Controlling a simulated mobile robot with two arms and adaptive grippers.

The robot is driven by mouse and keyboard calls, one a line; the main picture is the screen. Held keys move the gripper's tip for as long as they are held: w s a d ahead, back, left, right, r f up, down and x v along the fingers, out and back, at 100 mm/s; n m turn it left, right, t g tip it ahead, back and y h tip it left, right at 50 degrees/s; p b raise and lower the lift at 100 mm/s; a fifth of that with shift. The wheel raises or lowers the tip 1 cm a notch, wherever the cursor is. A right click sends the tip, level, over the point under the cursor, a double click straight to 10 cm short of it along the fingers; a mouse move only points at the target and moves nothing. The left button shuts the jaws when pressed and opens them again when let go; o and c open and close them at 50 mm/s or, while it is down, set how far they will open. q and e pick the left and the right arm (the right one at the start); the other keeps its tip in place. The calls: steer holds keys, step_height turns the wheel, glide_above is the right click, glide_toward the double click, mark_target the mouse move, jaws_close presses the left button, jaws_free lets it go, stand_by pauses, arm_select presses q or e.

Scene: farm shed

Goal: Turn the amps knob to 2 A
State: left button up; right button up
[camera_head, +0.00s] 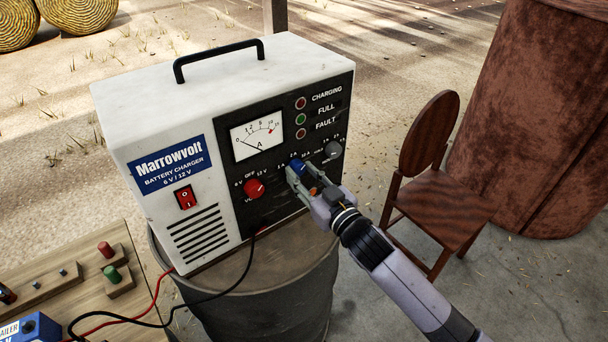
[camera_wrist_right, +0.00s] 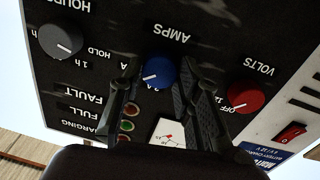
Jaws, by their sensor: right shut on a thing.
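The battery charger (camera_head: 120,113) stands on a drum, its dark panel facing me. The blue amps knob (camera_head: 297,167) is on the panel between the red volts knob (camera_head: 254,188) and the grey hours knob (camera_head: 333,149). My right gripper (camera_head: 299,177) is shut on the amps knob. In the right wrist view, upside down, the blue knob (camera_wrist_right: 160,71) sits between the two dark fingers (camera_wrist_right: 150,103). Its white mark points down and left in that view, near a small label partly hidden by the knob; I cannot read it surely. The left gripper is not in view.
The metal drum (camera_head: 275,297) bears the charger. A wooden bench (camera_head: 60,240) with terminals and red and black cables is at lower left. A wooden chair (camera_head: 440,209) and a rusty barrel (camera_head: 545,110) stand at right. The meter (camera_head: 258,135) needle rests near the low end.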

steer(key=n, duration=0.5)
steer(key=shift+n, duration=0.3)
steer(key=n, duration=0.4)
steer(key=shift+n+y, duration=0.3)
steer(key=shift+n, duration=0.1)
steer(key=o, duration=1.1)
steer(key=shift+o, duration=0.2)
steer(key=shift+s+d+f, duration=0.1)
steer(key=shift+d, duration=0.05)
steer(key=v, duration=1.1)
steer(key=shift+s, duration=0.35)
